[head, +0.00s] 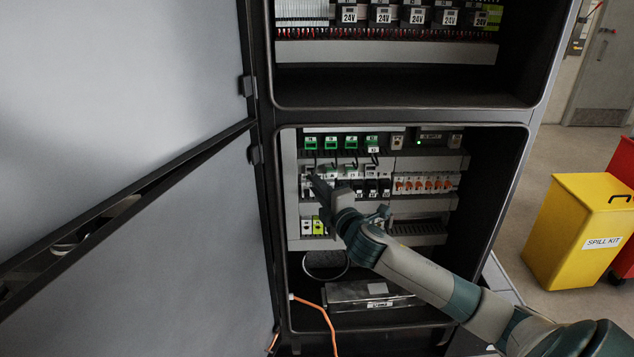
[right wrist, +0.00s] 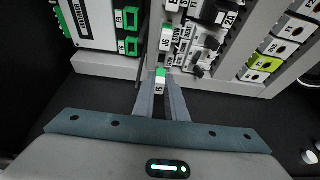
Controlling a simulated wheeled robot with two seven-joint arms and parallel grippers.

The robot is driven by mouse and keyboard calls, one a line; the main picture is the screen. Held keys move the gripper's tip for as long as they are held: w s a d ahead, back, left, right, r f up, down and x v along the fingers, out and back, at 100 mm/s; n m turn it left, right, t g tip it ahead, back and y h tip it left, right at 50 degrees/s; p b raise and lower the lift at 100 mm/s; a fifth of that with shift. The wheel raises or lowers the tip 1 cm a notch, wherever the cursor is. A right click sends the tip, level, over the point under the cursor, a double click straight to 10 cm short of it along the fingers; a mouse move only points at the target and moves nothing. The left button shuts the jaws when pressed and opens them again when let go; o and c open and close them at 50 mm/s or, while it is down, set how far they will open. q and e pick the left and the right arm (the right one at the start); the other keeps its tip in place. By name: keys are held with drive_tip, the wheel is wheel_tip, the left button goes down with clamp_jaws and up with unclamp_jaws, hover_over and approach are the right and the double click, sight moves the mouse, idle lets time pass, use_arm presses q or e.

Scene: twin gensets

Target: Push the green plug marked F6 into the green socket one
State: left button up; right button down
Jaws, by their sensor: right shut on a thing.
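A row of green sockets sits at the top of the lower cabinet bay. The leftmost green socket (head: 310,143) is in the head view; its marking is too small to read. Green blocks also show at the left of the right wrist view (right wrist: 130,46). My right gripper (head: 314,180) is low and in front of that leftmost socket, at the row below. In the right wrist view, its fingers (right wrist: 160,92) are shut on a small green plug (right wrist: 160,73) with a white label. The plug is apart from the green blocks. My left gripper is not in view.
White and black modules (head: 371,188) and orange-switched breakers (head: 426,183) fill the row beside my gripper. Yellow-green terminals (head: 319,225) sit below. The open cabinet door (head: 130,250) stands at left. A yellow spill kit bin (head: 578,230) stands at right on the floor.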

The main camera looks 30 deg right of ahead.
sight(310, 184)
drive_tip(key=shift+s+a+p, duration=0.2)
drive_tip(key=shift+s+a, duration=0.25)
drive_tip(key=shift+s, duration=0.3)
drive_tip(key=shift+s+a+p, duration=0.2)
drive_tip(key=shift+s+a, duration=0.2)
drive_tip(key=shift+s, duration=0.3)
drive_tip(key=shift+r, duration=0.1)
wheel_tip(310, 184, up, 6)
drive_tip(key=p, duration=0.6)
drive_tip(key=shift+w+d, duration=0.1)
drive_tip(key=shift+w, duration=0.05)
drive_tip(key=shift+w+d, duration=0.55)
drive_tip(key=shift+w, duration=0.35)
drive_tip(key=shift+w+d, duration=0.55)
drive_tip(key=shift+w, duration=0.35)
drive_tip(key=shift+w+d, duration=0.55)
drive_tip(key=shift+w, duration=0.35)
drive_tip(key=shift+w+d, duration=0.35)
drive_tip(key=shift+w, duration=0.2)
drive_tip(key=shift+w+d, duration=0.3)
drive_tip(key=shift+w, duration=0.2)
idle(0.5)
drive_tip(key=shift+w+p, duration=0.1)
drive_tip(key=shift+p, duration=0.2)
idle(0.9)
